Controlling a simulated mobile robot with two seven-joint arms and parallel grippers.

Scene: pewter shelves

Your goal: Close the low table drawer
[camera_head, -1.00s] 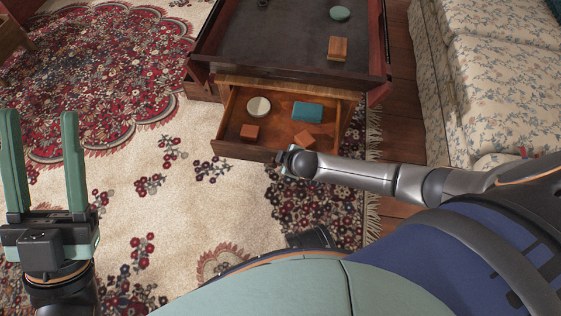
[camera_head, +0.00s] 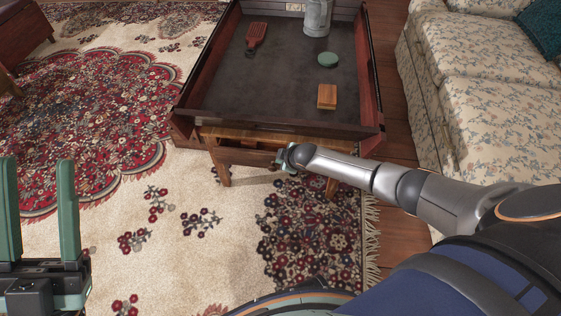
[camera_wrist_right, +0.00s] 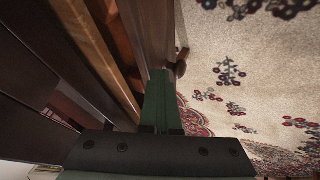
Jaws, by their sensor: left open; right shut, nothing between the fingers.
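The low table (camera_head: 205,75) has a dark recessed top with raised sides. Its wooden drawer (camera_head: 238,157) is under the near edge, and its front now sits about in line with the table frame; no inside of it shows. In the head view my right gripper (camera_head: 287,158) is at the drawer front, partly hidden by its own wrist. My left gripper (camera_head: 38,163) is open and empty over the rug at the far left.
A floral sofa (camera_head: 490,85) stands to the right of the table. The patterned rug (camera_head: 180,250) in front is clear. On the table top are a red brush-like item (camera_head: 256,35), a green disc (camera_head: 328,60), a wooden block (camera_head: 327,97) and a grey metal can (camera_head: 317,18).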

